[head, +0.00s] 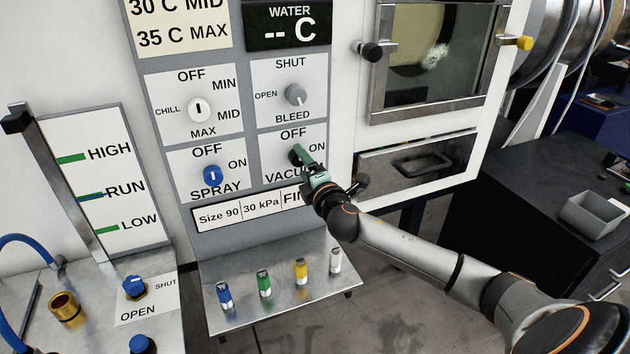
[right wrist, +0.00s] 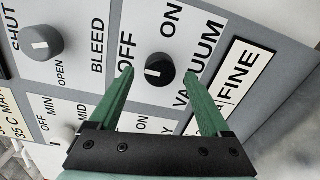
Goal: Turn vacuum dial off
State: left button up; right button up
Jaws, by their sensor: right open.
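The vacuum dial is a black knob with a short white mark, on the grey-and-white panel in the head view (head: 293,157). It shows fully in the right wrist view (right wrist: 162,62), with OFF to its left and ON above it. The white mark lies on the side of the knob face toward OFF, but its exact setting is hard to tell. My right gripper (head: 303,158) is open at the dial. In the right wrist view its green fingers (right wrist: 159,76) stand on either side of the knob, with visible gaps. My left gripper is not in view.
The blue spray dial (head: 211,175) is left of the vacuum dial, and the grey shut/bleed dial (head: 295,94) is above it. A metal shelf (head: 240,316) with several coloured pegs juts out below. A drawer handle (head: 422,163) is at the right.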

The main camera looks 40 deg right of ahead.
jog(key=b+v, duration=0.1)
jog(key=v, duration=1)
jog(key=shift+s, duration=0.2)
jog(key=shift+f, duration=0.2)
jog(key=s+a+f+m+g+y, duration=0.2)
jog(key=s+a+f+m, duration=0.15)
jog(key=f, duration=0.65)
jog(key=s+a+f+m+g+y, duration=0.2)
jog(key=s+a+f+m+g, duration=0.15)
jog(key=f, duration=0.75)
jog(key=s+a+f+m+g+y, duration=0.2)
jog(key=s+a+f+m, duration=0.6)
jog(key=s+a+f, duration=0.3)
jog(key=s+f, duration=0.2)
jog(key=s, duration=0.1)
jog(key=shift+a+y, duration=0.3)
jog(key=shift+a, duration=0.1)
jog(key=shift+s+r, duration=0.1)
